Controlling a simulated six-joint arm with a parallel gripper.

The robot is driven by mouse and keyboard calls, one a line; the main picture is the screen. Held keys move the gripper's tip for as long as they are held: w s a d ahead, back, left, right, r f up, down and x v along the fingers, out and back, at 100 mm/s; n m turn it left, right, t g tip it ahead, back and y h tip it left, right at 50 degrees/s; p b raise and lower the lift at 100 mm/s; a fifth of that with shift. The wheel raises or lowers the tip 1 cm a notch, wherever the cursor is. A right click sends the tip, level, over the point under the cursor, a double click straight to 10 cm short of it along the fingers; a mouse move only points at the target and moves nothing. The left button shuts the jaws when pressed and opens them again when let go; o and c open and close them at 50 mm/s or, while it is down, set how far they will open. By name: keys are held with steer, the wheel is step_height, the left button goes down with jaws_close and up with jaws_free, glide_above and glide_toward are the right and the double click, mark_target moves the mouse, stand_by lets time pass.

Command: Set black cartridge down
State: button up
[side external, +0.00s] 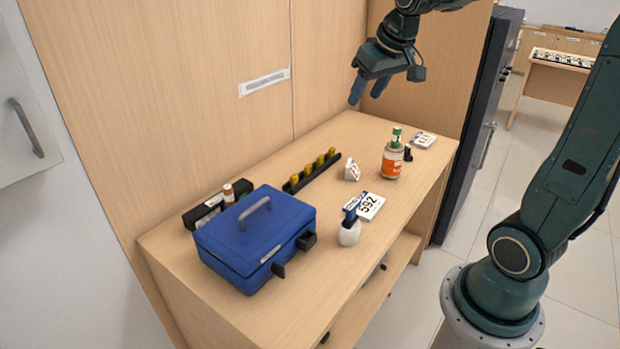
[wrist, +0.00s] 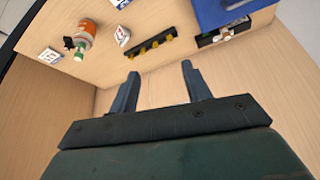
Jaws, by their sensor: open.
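My gripper (side external: 368,92) is open and empty, raised above the far end of the counter near the wood back panel. In the wrist view its two fingers (wrist: 160,70) are spread with nothing between them. A small black object (side external: 407,153) stands on the counter just right of the orange-labelled bottle, partly hidden by it. It also shows in the wrist view (wrist: 69,43), beside the bottle. It may be the black cartridge; it is too small to be sure. My gripper is well apart from it.
The orange-labelled bottle (side external: 392,160), a white number card (side external: 370,206), a spray bottle (side external: 349,231) and a blue cash box (side external: 240,255) stand on the counter (side external: 300,290). A black rack (side external: 300,184) with yellow pieces lies near the back.

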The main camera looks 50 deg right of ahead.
steer(key=s+a+f+n+y, duration=0.1)
steer(key=s+a+f+n, duration=0.1)
steer(key=s+a, duration=1.1)
steer(key=shift+s+a+f+n+t+y, duration=0.3)
steer(key=shift+s+n, duration=0.4)
steer(key=shift+s, duration=1.3)
